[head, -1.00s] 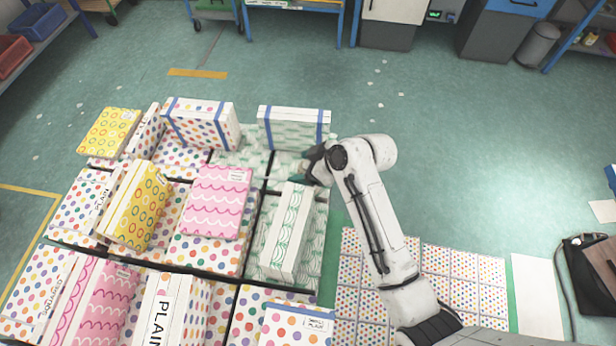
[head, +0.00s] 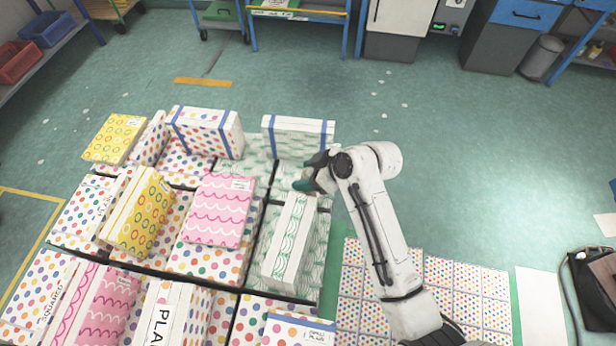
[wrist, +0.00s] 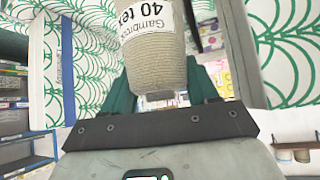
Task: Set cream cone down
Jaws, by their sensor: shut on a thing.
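The cream cone (wrist: 155,58) fills the top middle of the wrist view, with a white label reading "40 tex". My gripper (wrist: 160,88) is shut on it, a teal finger on each side. In the head view my gripper (head: 306,182) is above the far end of the green-patterned white box (head: 288,240), near the back right of the box layout. The cone is mostly hidden by my gripper there, so I cannot tell whether its base touches anything.
A blue-strapped box (head: 297,136) stands just behind my gripper. A pink wavy box (head: 219,210) and yellow ringed box (head: 142,212) lie to the left.

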